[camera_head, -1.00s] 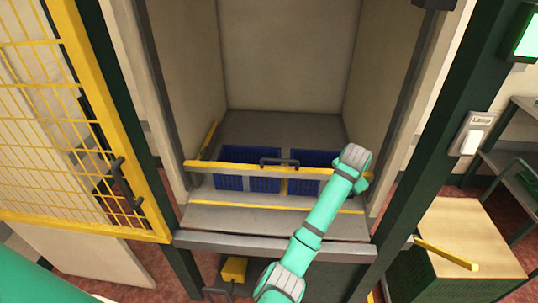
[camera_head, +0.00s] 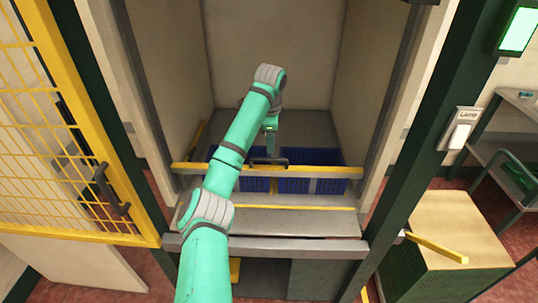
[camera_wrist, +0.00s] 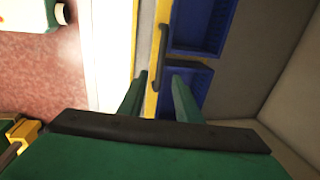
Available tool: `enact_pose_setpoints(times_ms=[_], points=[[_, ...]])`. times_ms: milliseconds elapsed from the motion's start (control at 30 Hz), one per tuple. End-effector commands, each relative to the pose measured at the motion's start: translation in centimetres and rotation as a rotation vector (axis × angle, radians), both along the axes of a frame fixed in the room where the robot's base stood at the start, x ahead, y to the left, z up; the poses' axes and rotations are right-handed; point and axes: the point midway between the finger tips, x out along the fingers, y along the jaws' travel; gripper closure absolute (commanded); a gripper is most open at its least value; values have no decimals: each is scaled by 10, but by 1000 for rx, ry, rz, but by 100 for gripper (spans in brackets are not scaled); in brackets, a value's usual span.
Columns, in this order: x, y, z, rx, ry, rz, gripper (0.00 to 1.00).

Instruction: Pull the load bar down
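The load bar (camera_head: 330,172) is a yellow bar across the front of the bay, with a dark handle (camera_head: 268,162) at its middle. The bar spans the opening in front of blue crates. In the head view my gripper (camera_head: 270,150) points down just above the handle, partly hidden by my arm. In the wrist view the two green fingers of my gripper (camera_wrist: 160,78) are apart, and the near end of the dark handle (camera_wrist: 161,55) lies between them in the picture. I cannot tell whether either finger touches it. The yellow bar (camera_wrist: 150,45) runs beside the handle.
Blue crates (camera_head: 313,186) sit on the bay floor behind the bar. A yellow mesh door (camera_head: 60,140) stands at the left. A lamp switch (camera_head: 460,132) is on the right post.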

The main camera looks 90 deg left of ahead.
Motion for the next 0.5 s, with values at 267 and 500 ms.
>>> enact_pose_setpoints(times_ms=[267, 500], points=[[0, 9, -49, -2, 0, 2, 69], [-1, 15, -72, 1, 0, 3, 69]])
